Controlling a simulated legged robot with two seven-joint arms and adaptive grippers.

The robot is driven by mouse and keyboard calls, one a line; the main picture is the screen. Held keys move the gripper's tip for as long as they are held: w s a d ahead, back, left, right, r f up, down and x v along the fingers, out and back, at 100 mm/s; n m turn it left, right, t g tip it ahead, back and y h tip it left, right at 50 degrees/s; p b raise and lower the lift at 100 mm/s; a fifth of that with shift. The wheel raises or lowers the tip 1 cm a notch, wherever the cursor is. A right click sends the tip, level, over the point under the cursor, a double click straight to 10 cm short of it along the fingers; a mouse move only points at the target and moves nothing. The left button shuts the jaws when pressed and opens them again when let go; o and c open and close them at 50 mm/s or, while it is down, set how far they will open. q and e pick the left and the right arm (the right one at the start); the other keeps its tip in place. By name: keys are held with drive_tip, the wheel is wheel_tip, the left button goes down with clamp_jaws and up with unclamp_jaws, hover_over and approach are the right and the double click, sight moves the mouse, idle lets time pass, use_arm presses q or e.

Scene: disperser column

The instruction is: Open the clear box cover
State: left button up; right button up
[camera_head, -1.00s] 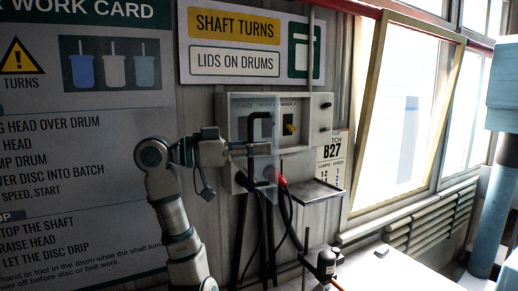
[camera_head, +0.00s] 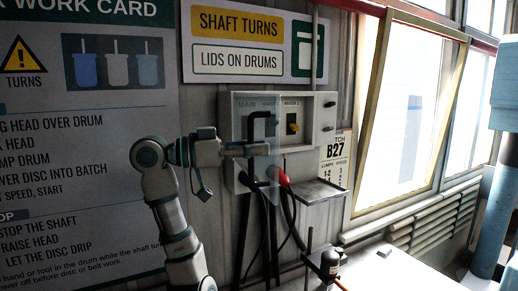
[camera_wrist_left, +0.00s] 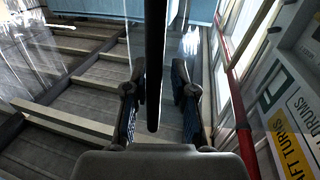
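The clear box cover (camera_head: 267,177) is a see-through panel in front of the left part of the grey wall box (camera_head: 311,103). A black bar handle (camera_head: 259,116) shows at the cover. My left gripper (camera_head: 264,149) is at the cover in the head view, its fingertips hard to make out. In the left wrist view, the black bar (camera_wrist_left: 155,60) lies between the two fingers of my left gripper (camera_wrist_left: 158,75). Narrow gaps show beside the bar, so the fingers look open around it. I cannot identify my right gripper.
A red plug (camera_head: 283,177) and dark cables hang below the box. A small shelf (camera_head: 318,191) juts out at lower right. The window (camera_head: 405,110) is farther right.

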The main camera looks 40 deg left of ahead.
use_arm(q)
drive_tip(key=v, duration=1.1)
drive_tip(key=shift+w+a, duration=0.15)
drive_tip(key=shift+a, duration=0.05)
drive_tip(key=shift+d, duration=0.2)
